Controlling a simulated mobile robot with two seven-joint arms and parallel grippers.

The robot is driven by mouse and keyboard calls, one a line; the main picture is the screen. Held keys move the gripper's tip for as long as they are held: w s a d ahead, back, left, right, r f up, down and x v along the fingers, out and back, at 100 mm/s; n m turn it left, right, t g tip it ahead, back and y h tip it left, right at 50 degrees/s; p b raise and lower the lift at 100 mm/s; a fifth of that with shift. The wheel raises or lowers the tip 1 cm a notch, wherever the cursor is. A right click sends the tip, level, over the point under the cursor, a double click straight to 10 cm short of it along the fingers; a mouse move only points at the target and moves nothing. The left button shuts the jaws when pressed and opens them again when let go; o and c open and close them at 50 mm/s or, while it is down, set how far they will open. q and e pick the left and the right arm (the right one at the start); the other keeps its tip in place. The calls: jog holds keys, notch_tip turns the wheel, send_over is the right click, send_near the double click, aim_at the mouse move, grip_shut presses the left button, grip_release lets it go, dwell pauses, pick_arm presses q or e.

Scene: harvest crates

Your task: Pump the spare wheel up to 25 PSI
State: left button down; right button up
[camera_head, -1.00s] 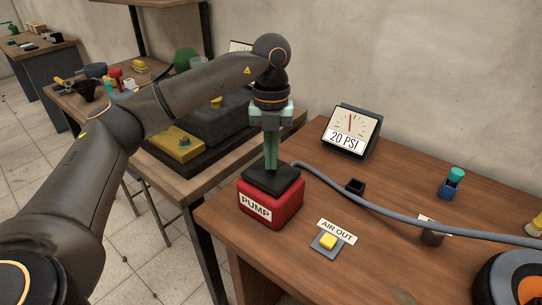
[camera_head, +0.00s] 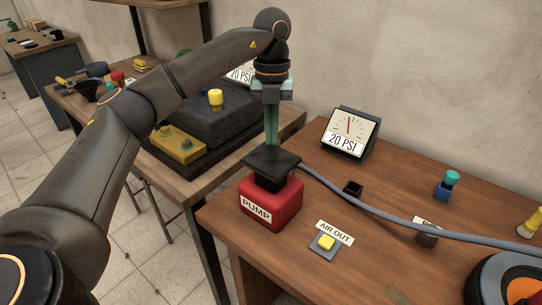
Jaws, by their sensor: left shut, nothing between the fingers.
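The red pump (camera_head: 271,207) stands at the left end of the wooden bench, its black top plate (camera_head: 271,160) raised clear of the red body on a black stem. My left gripper (camera_head: 271,144) points straight down over the plate, fingers shut together and empty, tips at or just above the plate; I cannot tell if they touch. The gauge (camera_head: 349,133) reads 20 PSI. A grey hose (camera_head: 395,218) runs from the pump to the right. My right gripper is not in view.
A yellow AIR OUT button (camera_head: 326,242) lies in front of the pump. A small black holder (camera_head: 353,188), a blue holder with a teal cap (camera_head: 446,186) and a yellow-topped piece (camera_head: 533,223) stand on the bench. A cluttered side table is at the left.

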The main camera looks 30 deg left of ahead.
pick_arm(q)
notch_tip(320, 180, up, 8)
jog(key=p, duration=0.2)
jog(key=shift+w+a+r, duration=0.15)
jog(key=shift+w, duration=0.15)
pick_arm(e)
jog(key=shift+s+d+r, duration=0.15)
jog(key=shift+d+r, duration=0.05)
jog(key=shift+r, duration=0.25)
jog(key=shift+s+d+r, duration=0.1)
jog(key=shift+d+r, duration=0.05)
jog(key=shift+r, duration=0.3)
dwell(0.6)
